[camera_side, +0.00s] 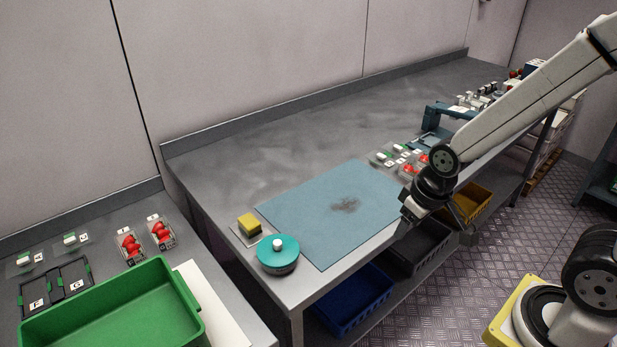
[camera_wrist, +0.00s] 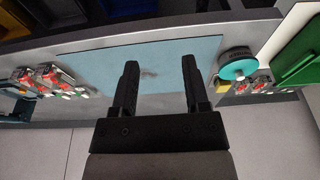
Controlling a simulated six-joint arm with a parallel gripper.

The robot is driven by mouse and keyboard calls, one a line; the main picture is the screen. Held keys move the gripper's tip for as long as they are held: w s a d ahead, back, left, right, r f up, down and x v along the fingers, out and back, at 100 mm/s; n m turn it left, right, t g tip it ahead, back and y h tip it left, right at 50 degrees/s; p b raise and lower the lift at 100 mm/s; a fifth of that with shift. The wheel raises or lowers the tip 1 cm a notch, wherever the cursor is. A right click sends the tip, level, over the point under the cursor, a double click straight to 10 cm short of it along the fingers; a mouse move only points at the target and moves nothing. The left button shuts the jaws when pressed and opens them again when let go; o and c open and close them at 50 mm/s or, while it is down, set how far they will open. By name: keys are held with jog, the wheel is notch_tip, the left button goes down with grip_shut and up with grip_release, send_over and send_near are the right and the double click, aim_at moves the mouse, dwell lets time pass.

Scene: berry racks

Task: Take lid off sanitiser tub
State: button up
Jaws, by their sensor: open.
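The sanitiser tub's round teal lid (camera_side: 277,250), with a white knob (camera_side: 277,244), sits on the dark tub (camera_side: 279,268) near the table's front left corner. The lid also shows in the wrist view (camera_wrist: 238,68), to the right of my fingers. My gripper (camera_side: 405,217) hangs near the table's front edge, well to the right of the tub in the side view. In the wrist view my gripper (camera_wrist: 160,75) has its two fingers wide apart with nothing between them. The tub's contents are hidden by the lid.
A blue mat (camera_side: 335,214) with a dark smudge lies beside the tub. A yellow sponge (camera_side: 249,224) is close behind the tub. A green crate (camera_side: 110,310) stands on the left table. Punnets with red berries (camera_side: 410,168) and a scale-like device (camera_side: 440,120) are farther right.

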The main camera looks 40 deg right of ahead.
jog(key=shift+o, duration=0.8)
jog(key=m+g+y, duration=0.1)
jog(key=m+g, duration=0.2)
jog(key=m, duration=1.5)
send_over(277, 242)
jog(key=d, duration=0.1)
jog(key=shift+w+f, duration=0.1)
jog(key=shift+f, duration=0.25)
jog(key=shift+a+f, duration=0.2)
jog(key=shift+f, duration=1.75)
jog(key=shift+a+f, duration=0.2)
jog(key=shift+f, duration=1.7)
